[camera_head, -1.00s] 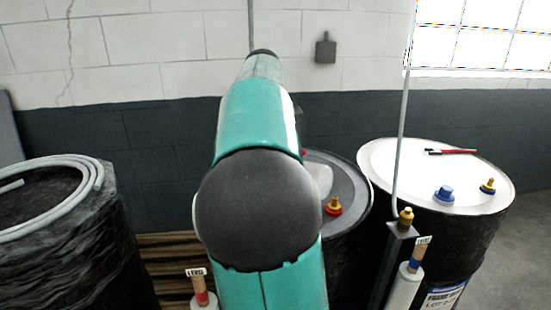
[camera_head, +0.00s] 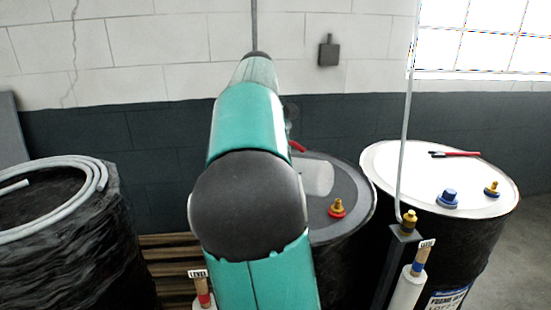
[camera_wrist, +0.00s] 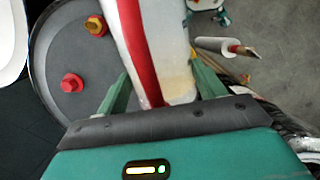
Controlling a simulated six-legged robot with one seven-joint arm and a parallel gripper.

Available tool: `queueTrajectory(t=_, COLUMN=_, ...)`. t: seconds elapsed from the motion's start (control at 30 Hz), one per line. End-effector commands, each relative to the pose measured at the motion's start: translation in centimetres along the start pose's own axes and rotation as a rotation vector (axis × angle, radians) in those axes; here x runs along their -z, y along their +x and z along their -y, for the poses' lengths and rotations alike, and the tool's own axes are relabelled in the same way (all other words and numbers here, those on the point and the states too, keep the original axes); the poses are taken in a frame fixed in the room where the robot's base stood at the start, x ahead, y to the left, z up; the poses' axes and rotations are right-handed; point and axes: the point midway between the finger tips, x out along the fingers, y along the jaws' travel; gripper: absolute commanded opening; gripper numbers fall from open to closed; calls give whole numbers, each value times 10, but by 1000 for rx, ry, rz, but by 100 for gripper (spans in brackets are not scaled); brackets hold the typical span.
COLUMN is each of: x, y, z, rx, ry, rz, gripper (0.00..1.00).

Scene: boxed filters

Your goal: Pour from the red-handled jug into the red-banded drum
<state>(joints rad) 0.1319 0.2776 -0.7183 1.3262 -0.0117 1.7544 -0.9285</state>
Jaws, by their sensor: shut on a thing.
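My gripper (camera_wrist: 162,85) is shut on the red-handled jug, a pale jug (camera_wrist: 178,35) with a long red strip (camera_wrist: 138,48) between my two green fingers. I cannot see liquid flowing.
A white-lidded drum (camera_head: 400,165) with a blue cap (camera_head: 449,198) stands at right. A black-wrapped drum with a coiled grey hose (camera_head: 102,178) stands at left. A thin upright pipe (camera_head: 404,140) rises in front.

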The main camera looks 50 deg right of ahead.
Motion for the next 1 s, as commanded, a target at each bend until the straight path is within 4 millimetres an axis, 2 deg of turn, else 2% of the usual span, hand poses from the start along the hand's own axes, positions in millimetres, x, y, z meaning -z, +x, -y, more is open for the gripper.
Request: queueTrajectory(t=1.0, x=9, y=-4, z=0, rx=0, ry=0, rz=101, gripper=35)
